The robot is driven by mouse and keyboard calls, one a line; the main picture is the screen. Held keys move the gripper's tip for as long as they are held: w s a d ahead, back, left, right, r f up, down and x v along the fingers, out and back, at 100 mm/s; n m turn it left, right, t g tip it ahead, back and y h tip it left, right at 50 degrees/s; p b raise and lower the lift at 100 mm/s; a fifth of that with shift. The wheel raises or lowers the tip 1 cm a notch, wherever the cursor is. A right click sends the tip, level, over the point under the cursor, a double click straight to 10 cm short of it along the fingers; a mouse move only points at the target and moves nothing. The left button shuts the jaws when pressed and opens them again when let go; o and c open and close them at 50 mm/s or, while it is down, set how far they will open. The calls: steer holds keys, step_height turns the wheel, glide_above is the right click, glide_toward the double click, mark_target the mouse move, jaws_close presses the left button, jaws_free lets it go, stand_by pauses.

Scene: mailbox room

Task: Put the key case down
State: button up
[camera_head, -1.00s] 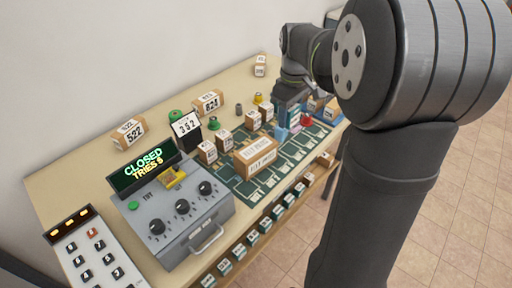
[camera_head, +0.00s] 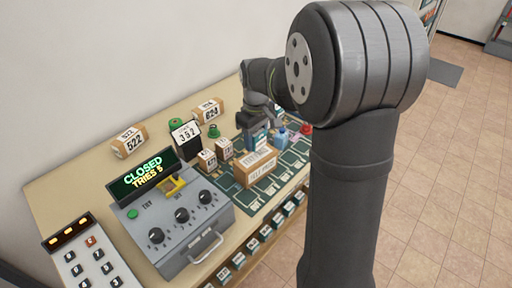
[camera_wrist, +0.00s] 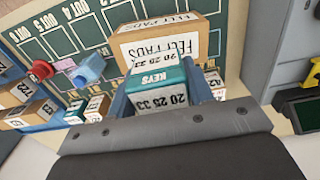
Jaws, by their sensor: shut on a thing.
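The key case (camera_wrist: 158,84) is a small teal and white box marked KEYS with numbers. It is between the two blue fingers of my gripper (camera_wrist: 165,92) in the wrist view. In the head view my gripper (camera_head: 256,138) is over the green mat, just behind the brown felt pads box, and the arm partly hides it. The brown felt pads box (camera_wrist: 165,40) stands right beyond the case in the wrist view; it also shows in the head view (camera_head: 256,168). Whether the case touches the mat is hidden.
The green mat (camera_wrist: 60,40) has marked slots. A blue bottle (camera_wrist: 92,66) and a red-topped item (camera_wrist: 40,70) stand close by. Small numbered boxes (camera_head: 207,160) crowd the mat's left side. A grey dial box (camera_head: 180,225) with a CLOSED sign (camera_head: 142,173) stands at the front left.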

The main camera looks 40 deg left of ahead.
mark_target(256, 148)
steer(key=shift+f, duration=2)
steer(key=shift+f, duration=0.15)
steer(key=o, duration=1)
step_height(256, 148, up, 12)
steer(key=shift+r, duration=0.2)
